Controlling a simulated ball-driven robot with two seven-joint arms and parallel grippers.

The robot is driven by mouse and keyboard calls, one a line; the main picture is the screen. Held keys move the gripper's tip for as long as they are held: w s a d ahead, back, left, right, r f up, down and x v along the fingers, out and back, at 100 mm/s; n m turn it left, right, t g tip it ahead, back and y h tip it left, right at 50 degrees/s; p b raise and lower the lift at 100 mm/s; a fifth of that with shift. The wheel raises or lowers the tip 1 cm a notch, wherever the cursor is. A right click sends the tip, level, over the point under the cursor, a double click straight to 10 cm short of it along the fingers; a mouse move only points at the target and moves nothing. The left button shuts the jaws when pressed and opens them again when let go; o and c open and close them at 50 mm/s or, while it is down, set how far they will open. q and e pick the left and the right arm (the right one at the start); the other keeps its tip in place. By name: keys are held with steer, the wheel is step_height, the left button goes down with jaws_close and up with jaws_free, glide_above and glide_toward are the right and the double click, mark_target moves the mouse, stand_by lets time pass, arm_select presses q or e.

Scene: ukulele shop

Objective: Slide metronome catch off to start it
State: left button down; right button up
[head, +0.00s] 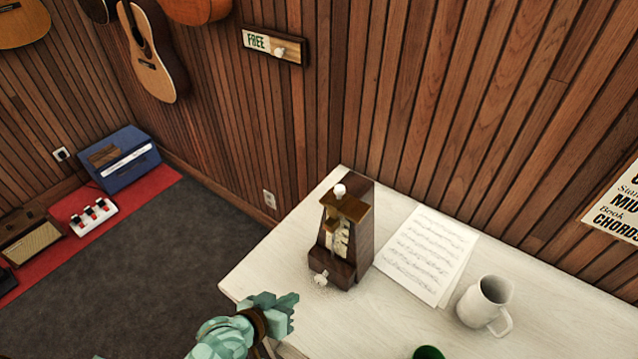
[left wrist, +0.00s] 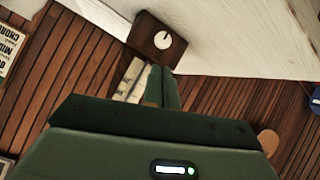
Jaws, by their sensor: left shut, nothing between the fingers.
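The dark wooden metronome (head: 360,235) stands upright on the white table (head: 265,262). A white knob (head: 340,190) sits at its top, above a brown ledge. A pale scale shows on its open front, and a second white knob (head: 320,277) sticks out low at the front. I cannot tell which part is the catch. My left gripper (head: 290,300) is shut and empty, apart from the metronome, near the table's front left edge. In the left wrist view its shut fingers (left wrist: 162,88) point toward a brown block with a white round face (left wrist: 163,40), apparently the metronome's base. My right gripper is not in view.
Sheet music (head: 430,255) lies right of the metronome, with a white mug (head: 484,303) beyond it. A green round object (head: 428,353) is at the bottom edge. A "FREE" sign (head: 272,46) hangs on the wooden wall. The table left of the metronome is clear.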

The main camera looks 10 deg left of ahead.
arm_select(q)
steer(key=w+d+r+n+t+h+p, duration=0.1)
steer(key=w+r+n+t, duration=0.15)
steer(key=r, duration=0.35)
steer(key=w+d+r+n+t+h+p, duration=0.1)
steer(key=w+r+n+t, duration=0.15)
steer(key=r, duration=0.35)
steer(key=n+t+y+p, duration=0.2)
steer(key=n+t+y, duration=0.1)
steer(key=n, duration=0.6)
glide_toward(325, 202)
steer(key=w+a+r, duration=0.2)
steer(key=a+r, duration=0.2)
steer(key=shift+d+r, duration=0.1)
steer(key=shift+d, duration=0.05)
steer(key=w+d, duration=0.1)
steer(key=w, duration=0.1)
steer(key=w+d, duration=0.2)
steer(key=w, duration=0.1)
steer(key=w+d, duration=0.2)
steer(key=w, duration=0.1)
steer(key=shift+d, duration=0.1)
steer(key=shift+s+d, duration=0.1)
steer(key=shift+d, duration=0.05)
